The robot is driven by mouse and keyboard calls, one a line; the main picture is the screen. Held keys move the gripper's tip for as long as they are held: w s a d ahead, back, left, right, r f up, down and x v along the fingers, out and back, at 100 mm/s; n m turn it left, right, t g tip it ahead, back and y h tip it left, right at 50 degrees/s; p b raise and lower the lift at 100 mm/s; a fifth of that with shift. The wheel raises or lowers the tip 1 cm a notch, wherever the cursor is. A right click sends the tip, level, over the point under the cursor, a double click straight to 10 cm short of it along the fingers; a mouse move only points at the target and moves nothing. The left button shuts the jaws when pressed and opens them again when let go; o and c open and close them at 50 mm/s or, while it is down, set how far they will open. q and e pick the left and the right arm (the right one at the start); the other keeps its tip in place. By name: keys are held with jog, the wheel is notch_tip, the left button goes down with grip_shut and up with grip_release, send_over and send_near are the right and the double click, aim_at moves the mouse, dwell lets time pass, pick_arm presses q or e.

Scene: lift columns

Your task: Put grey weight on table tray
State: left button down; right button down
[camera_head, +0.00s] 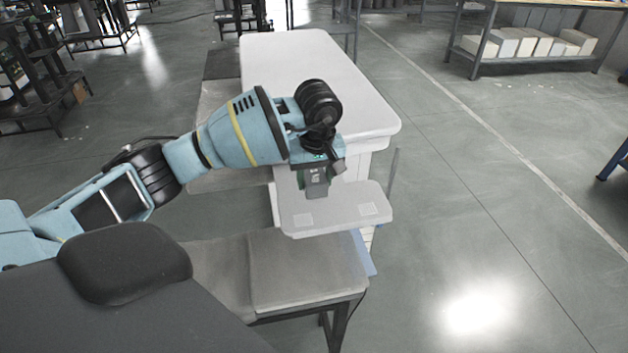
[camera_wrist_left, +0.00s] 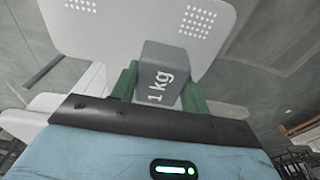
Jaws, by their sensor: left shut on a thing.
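The grey weight (camera_wrist_left: 163,72), marked "1 kg", is between the green fingers of my left gripper (camera_wrist_left: 157,88) in the left wrist view. The gripper is shut on it. In the head view my left gripper (camera_head: 316,180) points down over the table tray (camera_head: 335,214), a light grey shelf at the near end of the white table. The weight (camera_head: 317,190) shows there below the fingers, over the tray's back left part. I cannot tell whether it touches the tray. The tray (camera_wrist_left: 105,30) also fills the upper wrist view, with two dotted patches. My right gripper is not in view.
The long white table (camera_head: 315,65) stands behind the tray, its top clear. A grey padded bench (camera_head: 305,270) is in front of and below the tray. A thin upright post (camera_head: 393,170) stands by the tray's right edge. Open floor lies to the right.

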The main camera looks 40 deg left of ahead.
aim_at(315, 187)
pick_arm(q)
jog(key=shift+w+r, duration=0.1)
jog(key=shift+r, duration=0.05)
jog(key=shift+w+a, duration=0.1)
jog(key=shift+a, duration=0.05)
jog(key=shift+w+a+f, duration=0.1)
jog(key=shift+w+f, duration=0.1)
jog(key=shift+f, duration=0.05)
notch_tip(315, 187, down, 3)
jog(key=shift+r, duration=0.1)
jog(key=shift+f, duration=0.3)
jog(key=c, duration=0.7)
grip_release()
jog(key=shift+s, duration=0.1)
jog(key=shift+f, duration=0.1)
